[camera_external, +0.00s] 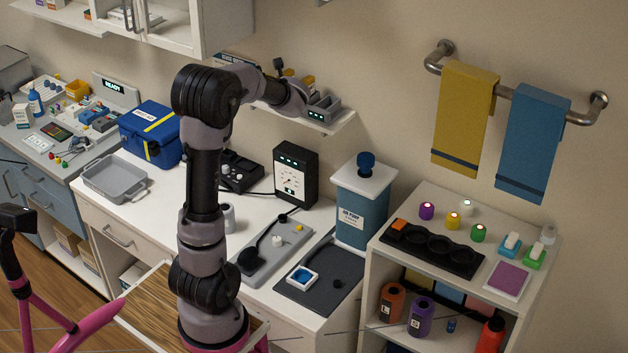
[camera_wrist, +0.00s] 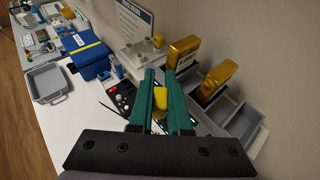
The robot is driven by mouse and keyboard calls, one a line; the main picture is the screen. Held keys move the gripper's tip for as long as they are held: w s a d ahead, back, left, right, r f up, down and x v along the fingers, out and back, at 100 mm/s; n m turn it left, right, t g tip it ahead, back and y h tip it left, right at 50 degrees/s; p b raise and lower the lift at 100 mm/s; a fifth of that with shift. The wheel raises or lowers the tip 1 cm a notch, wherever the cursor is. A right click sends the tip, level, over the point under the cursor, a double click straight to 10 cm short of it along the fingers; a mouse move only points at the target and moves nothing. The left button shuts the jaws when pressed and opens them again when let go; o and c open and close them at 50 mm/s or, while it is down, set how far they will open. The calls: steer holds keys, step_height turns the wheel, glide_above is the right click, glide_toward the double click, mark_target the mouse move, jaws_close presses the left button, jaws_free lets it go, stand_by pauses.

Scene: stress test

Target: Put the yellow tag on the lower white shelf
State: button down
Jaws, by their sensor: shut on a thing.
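In the wrist view my gripper (camera_wrist: 160,82) has two green fingers, with a small yellow piece, which looks like the yellow tag (camera_wrist: 158,97), between them. My gripper is shut on it. In the external view my wrist is at the white wall shelf (camera_external: 340,126), and the fingers and the tag are hidden behind the arm. Grey bins (camera_external: 322,107) stand on this shelf to the right of my wrist. I cannot tell whether the tag touches the shelf.
In the wrist view two gold labelled blocks (camera_wrist: 221,76) and grey bins (camera_wrist: 236,116) are close to the right of the fingers. A white pegged block (camera_wrist: 147,50) and a sign (camera_wrist: 134,22) lie beyond. Below are a black gauge box (camera_external: 296,174) and a blue case (camera_external: 152,133).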

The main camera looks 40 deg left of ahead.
steer(key=s+a+n+g+y, duration=0.1)
steer(key=s+a+n+g, duration=0.1)
steer(key=s+a, duration=0.5)
steer(key=s+a+n+g+y, duration=0.2)
steer(key=a, duration=0.8)
steer(key=n+g, duration=0.5)
glide_above(165, 219)
steer(key=shift+m+y, duration=0.3)
step_height(165, 219, down, 45)
steer(key=shift+a+f, duration=0.1)
steer(key=shift+f, duration=0.2)
steer(key=c, duration=0.9)
jaws_free()
steer(key=shift+o, duration=0.2)
steer(key=shift+r, duration=0.1)
steer(key=shift+r, duration=0.15)
steer(key=v, duration=1.2)
steer(key=shift+w, duration=0.1)
